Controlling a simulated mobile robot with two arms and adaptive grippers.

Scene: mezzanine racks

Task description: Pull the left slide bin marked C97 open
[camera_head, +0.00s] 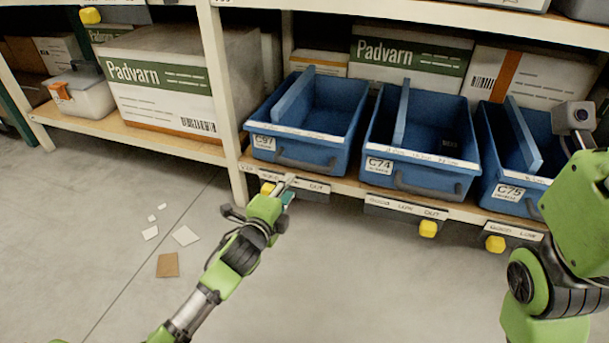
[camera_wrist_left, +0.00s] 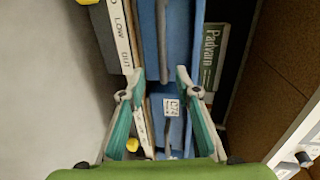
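The blue slide bin marked C97 (camera_head: 310,152) is the leftmost of the blue bins on the shelf in the head view. It has a white label, a dark handle (camera_head: 300,163) low on its front and a divider inside. Its front is about level with the neighbouring bins. My left gripper (camera_head: 287,184) is just below and in front of this handle, with no visible hold on it. In the left wrist view my left gripper (camera_wrist_left: 157,78) is open, fingers apart, with blue bins beyond. My right arm shows at the right edge; its fingers are not visible.
Blue bins C74 (camera_head: 420,168) and C75 (camera_head: 515,190) stand to the right. Signs and yellow knobs (camera_head: 428,229) hang under the shelf edge. A rack post (camera_head: 222,100) stands left of C97, beside a Padvarn box (camera_head: 165,95). Scraps (camera_head: 167,265) lie on the otherwise clear floor.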

